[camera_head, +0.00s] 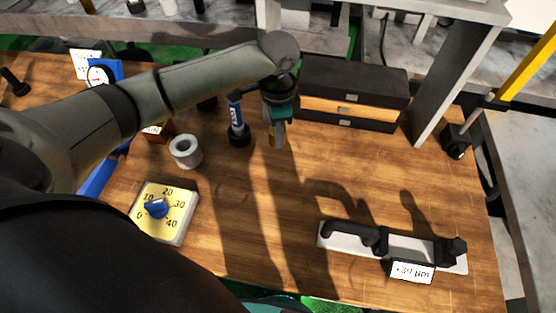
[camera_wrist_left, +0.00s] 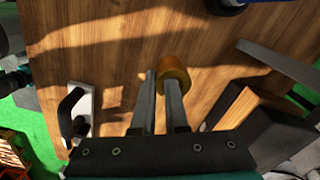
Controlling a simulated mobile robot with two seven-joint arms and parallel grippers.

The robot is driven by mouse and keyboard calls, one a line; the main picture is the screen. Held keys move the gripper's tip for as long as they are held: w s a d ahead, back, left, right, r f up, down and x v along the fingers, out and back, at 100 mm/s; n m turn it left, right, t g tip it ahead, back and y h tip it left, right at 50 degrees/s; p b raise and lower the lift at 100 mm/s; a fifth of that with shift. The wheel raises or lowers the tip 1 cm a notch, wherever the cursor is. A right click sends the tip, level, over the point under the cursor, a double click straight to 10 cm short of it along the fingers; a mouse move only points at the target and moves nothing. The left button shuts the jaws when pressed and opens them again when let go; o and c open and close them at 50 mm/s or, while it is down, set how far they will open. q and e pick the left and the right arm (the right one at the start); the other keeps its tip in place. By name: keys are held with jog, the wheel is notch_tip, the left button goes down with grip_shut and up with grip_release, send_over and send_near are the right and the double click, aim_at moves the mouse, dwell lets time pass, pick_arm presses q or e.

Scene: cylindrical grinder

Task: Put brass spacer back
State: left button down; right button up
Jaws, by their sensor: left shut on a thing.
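The brass spacer (camera_wrist_left: 174,66) is a gold-coloured round piece at the fingertips in the left wrist view. My left gripper (camera_wrist_left: 162,82) is shut on it. In the head view my left gripper (camera_head: 278,138) points down over the wooden bench, in front of the drawer box, with a small brass-coloured bit showing at its tips. The fingers partly hide the spacer there, and I cannot tell its exact height above the bench.
A black drawer box (camera_head: 352,82) stands behind the gripper. A blue-and-black upright tool (camera_head: 237,125), a pale ring (camera_head: 185,151) and a yellow dial plate (camera_head: 180,222) are to the left. A labelled gauge bar (camera_head: 345,241) lies front right. The middle bench is clear.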

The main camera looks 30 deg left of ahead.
pick_arm(q)
notch_tip(320, 180, down, 9)
jog(key=shift+f+b, duration=0.2)
jog(key=shift+b, duration=0.7)
jog(key=c, duration=0.9)
grip_release()
jog(key=shift+f, duration=0.15)
jog(key=shift+c, duration=0.2)
notch_tip(320, 180, up, 12)
jog(key=p, duration=0.2)
jog(key=shift+r+p, duration=0.2)
jog(key=shift+p, duration=0.15)
